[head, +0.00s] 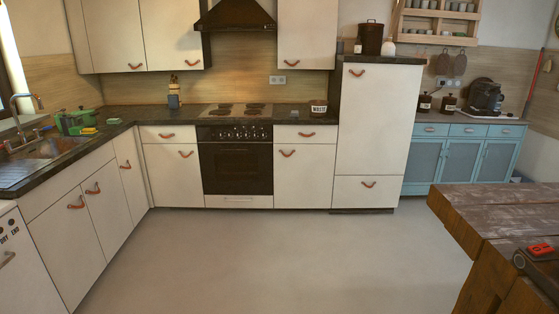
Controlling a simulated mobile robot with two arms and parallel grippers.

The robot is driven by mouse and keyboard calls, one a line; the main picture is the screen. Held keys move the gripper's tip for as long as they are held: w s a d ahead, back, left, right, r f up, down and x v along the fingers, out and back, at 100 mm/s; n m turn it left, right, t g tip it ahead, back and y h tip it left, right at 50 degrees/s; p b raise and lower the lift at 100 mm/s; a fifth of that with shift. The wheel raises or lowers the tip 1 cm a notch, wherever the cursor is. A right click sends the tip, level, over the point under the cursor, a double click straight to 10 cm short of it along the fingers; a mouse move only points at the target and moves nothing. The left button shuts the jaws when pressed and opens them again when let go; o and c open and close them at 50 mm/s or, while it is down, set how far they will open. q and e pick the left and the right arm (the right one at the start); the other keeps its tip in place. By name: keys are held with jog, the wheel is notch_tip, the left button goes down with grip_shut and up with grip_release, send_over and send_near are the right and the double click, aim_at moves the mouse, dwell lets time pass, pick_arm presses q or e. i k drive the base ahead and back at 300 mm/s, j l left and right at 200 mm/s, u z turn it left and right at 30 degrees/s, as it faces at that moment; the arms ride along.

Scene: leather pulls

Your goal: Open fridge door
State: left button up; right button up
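The fridge is most likely the tall cream cabinet right of the oven. Its large upper door (373,125) is shut, with a brown leather pull (357,73) near its top left. A smaller panel (366,192) below it has its own leather pull (368,184) and is also shut. The cabinet stands across the room, well away from the camera. Neither of my grippers shows in the head view.
Open grey floor (270,255) lies before the cabinet. A wooden table (500,215) juts in at the right. Cream counters (95,215) line the left side, and a black oven (236,165) stands left of the cabinet. A blue sideboard (465,155) stands to its right.

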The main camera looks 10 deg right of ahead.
aim_at(378, 108)
jog(key=i+z, duration=0.25)
jog(key=i, duration=0.75)
jog(key=i+z, duration=0.25)
jog(key=i, duration=0.8)
